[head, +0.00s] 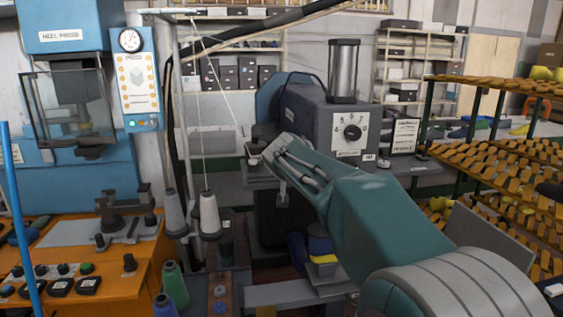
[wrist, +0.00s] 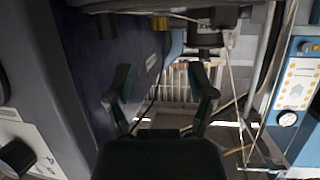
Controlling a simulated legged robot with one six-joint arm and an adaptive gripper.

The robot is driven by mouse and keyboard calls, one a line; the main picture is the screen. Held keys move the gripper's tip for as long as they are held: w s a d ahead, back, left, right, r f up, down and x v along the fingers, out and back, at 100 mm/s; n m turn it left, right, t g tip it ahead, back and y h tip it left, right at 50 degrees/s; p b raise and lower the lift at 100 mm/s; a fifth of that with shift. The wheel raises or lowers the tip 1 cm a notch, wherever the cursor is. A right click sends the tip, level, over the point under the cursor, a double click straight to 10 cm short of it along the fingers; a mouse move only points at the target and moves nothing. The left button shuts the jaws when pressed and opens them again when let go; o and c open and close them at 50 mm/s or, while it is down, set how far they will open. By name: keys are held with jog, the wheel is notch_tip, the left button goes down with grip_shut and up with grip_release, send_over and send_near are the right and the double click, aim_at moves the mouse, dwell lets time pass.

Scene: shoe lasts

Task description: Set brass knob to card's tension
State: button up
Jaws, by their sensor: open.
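A small brass-coloured part (wrist: 160,23), possibly the brass knob, shows at the top of the wrist view, beyond my fingertips. I cannot make out its setting. My gripper (wrist: 163,88) is open, with its two dark fingers apart and nothing between them. In the head view my teal arm reaches to the front of the grey machine (head: 311,120), and the fingers are hard to make out there. A white card (head: 404,135) with dark print stands right of the machine; its text is too small to read.
A black dial knob (head: 352,132) sits on a numbered white plate on the machine; it also shows in the wrist view (wrist: 15,158). Thread cones (head: 209,214) and strung threads stand left of my arm. An orange bench (head: 85,262) is at left, shoe-last racks (head: 500,160) at right.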

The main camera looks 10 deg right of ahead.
jog(key=x, duration=1)
jog(key=shift+w+f, duration=0.15)
jog(key=shift+w, duration=0.2)
grip_shut()
